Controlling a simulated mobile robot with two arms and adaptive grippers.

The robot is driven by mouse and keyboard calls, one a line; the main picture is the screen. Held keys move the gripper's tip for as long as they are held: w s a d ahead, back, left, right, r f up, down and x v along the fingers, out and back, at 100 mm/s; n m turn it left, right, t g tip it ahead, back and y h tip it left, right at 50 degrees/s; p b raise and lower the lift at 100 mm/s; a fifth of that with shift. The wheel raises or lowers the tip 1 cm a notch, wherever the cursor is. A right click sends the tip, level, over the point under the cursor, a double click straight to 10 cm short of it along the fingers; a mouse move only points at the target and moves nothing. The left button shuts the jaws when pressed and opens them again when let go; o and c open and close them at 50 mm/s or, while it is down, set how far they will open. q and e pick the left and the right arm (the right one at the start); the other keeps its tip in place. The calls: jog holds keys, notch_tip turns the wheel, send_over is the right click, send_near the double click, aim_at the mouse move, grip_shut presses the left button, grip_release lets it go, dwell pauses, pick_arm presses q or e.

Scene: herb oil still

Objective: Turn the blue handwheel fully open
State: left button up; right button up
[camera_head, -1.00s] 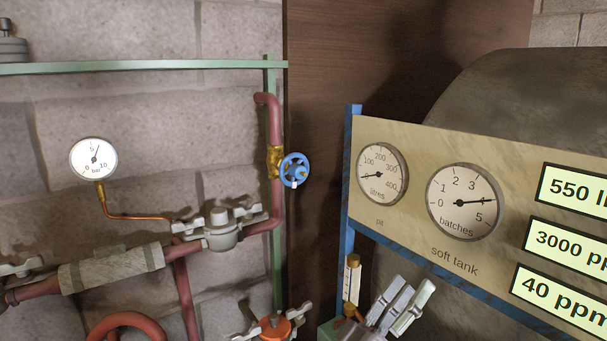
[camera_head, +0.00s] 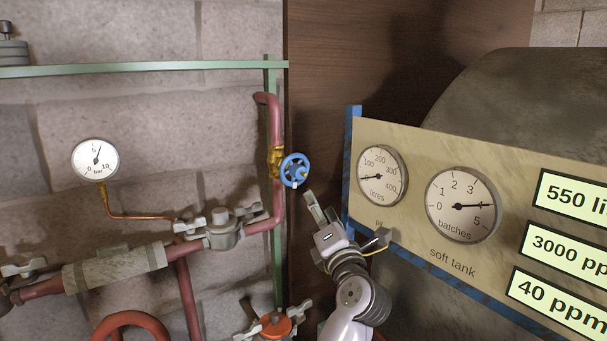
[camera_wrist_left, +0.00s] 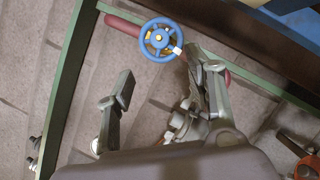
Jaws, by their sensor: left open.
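The blue handwheel (camera_head: 295,170) sits on a brass valve (camera_head: 275,162) in the red vertical pipe. A small white mark shows at the lower part of its rim. My left gripper (camera_head: 345,216) is open and empty, below and to the right of the wheel, apart from it. In the left wrist view, the handwheel (camera_wrist_left: 160,40) appears beyond the fingertips of the left gripper (camera_wrist_left: 160,72), roughly between them and nearer the right finger. The white mark shows at the wheel's right side there. My right gripper is not in view.
The gauge panel (camera_head: 412,211) with its blue frame stands close to the right of my left gripper. A green rail (camera_head: 140,67) runs above. A pressure gauge (camera_head: 95,159) and grey clamped pipe fittings (camera_head: 222,229) are left. An orange knob (camera_head: 275,325) is below.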

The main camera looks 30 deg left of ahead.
aim_at(302, 174)
pick_arm(q)
jog(key=p+x, duration=0.3)
jog(key=x, duration=0.8)
jog(key=shift+w+a+r, duration=0.15)
jog(key=shift+w+a, duration=0.05)
jog(key=shift+a, duration=0.1)
jog(key=shift+w+a+p, duration=0.3)
jog(key=shift+w+a, duration=0.05)
jog(key=shift+a, duration=0.05)
jog(key=shift+c, duration=0.5)
jog(key=shift+c, duration=1.3)
jog(key=c, duration=0.8)
jog(key=n+b, duration=0.1)
jog(key=b, duration=0.2)
jog(key=shift+d+f+n+y+b, duration=0.1)
jog(key=shift+f+n+y+b, duration=0.25)
jog(key=shift+f+n+y, duration=0.05)
jog(key=shift+r+n+g+b, duration=0.2)
jog(key=shift+n+g+b, duration=0.1)
jog(key=shift+n+b, duration=0.1)
jog(key=shift+r, duration=0.1)
